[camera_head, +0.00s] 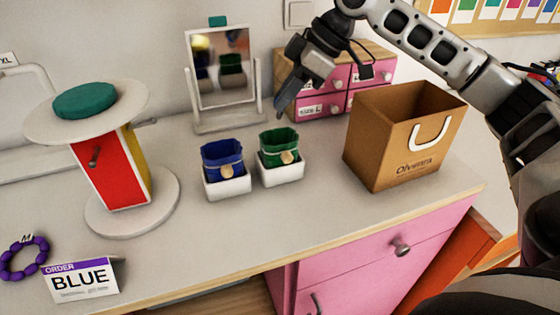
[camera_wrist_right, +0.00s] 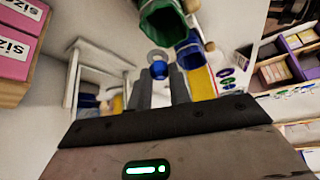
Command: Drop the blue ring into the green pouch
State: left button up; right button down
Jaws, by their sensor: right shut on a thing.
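The green pouch (camera_head: 278,142) stands open at the top in a small white holder (camera_head: 282,174), right of the blue pouch (camera_head: 222,158). My right gripper (camera_head: 280,110) is above and behind the green pouch, pointing down. In the right wrist view my right gripper (camera_wrist_right: 158,88) is shut on the blue ring (camera_wrist_right: 159,70), which shows a blue stone and a grey band at the fingertips. The green pouch (camera_wrist_right: 162,22) opens just beyond the ring there, and the two look apart. In the head view I cannot make out the ring. My left gripper is not in view.
A brown paper bag (camera_head: 378,140) stands right of the pouches. A mirror (camera_head: 222,70) and pink drawers (camera_head: 322,105) stand behind. A round display stand (camera_head: 110,160), an order card reading BLUE (camera_head: 80,280) and a purple bracelet (camera_head: 22,262) are left. The front counter is clear.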

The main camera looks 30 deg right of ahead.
jog(key=c, duration=1.2)
grip_release()
jog(key=v, duration=1.6)
jog(key=shift+p, duration=0.45)
jog(key=shift+a, duration=0.1)
